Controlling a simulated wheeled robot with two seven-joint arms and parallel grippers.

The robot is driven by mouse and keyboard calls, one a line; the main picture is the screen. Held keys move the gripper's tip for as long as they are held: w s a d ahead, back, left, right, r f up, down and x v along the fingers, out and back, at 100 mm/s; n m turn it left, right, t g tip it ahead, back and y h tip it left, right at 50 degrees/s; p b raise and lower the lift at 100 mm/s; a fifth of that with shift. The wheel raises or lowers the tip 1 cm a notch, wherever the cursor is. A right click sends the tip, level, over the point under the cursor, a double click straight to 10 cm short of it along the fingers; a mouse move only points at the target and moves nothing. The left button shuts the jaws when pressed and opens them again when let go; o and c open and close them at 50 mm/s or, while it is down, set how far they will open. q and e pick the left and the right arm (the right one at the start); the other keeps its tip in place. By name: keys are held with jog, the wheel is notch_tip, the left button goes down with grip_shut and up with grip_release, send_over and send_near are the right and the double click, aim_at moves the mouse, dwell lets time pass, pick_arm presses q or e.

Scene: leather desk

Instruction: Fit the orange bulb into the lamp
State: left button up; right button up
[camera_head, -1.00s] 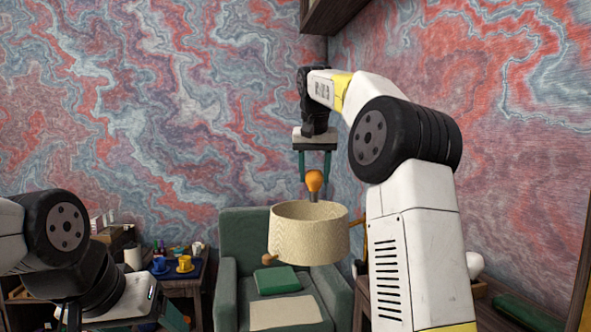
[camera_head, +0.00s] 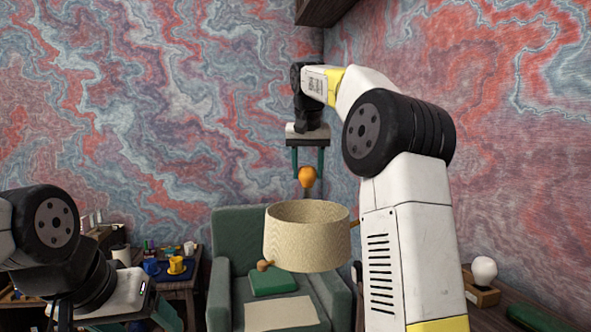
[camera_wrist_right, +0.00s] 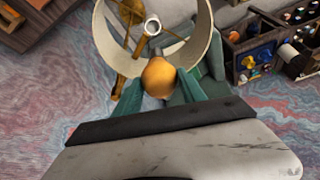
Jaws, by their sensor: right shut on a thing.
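The orange bulb (camera_head: 307,177) is held by my right gripper (camera_head: 308,172), which is shut on it and points down. The lamp has a cream shade (camera_head: 307,240) with an open top, in front of the green armchair. In the head view the bulb hangs just above the shade's rim. In the right wrist view, the bulb (camera_wrist_right: 158,77) is between the fingers, beside the open shade (camera_wrist_right: 200,42), with a pale round socket (camera_wrist_right: 152,25) inside it. The bulb looks apart from the socket. My left gripper (camera_head: 112,318) is low at the left, its fingers spread, tips cut off.
A green armchair (camera_head: 237,237) stands behind the lamp. A white bulb (camera_head: 484,270) sits on a small wooden block on the right desk. A side table at left holds a yellow cup (camera_head: 176,265) and other small items. A shelf edge hangs overhead.

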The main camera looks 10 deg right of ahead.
aim_at(307, 187)
jog(key=shift+f, duration=6.4)
jog(key=shift+f, duration=0.15)
jog(key=o, duration=1.4)
jog(key=shift+r, duration=4.55)
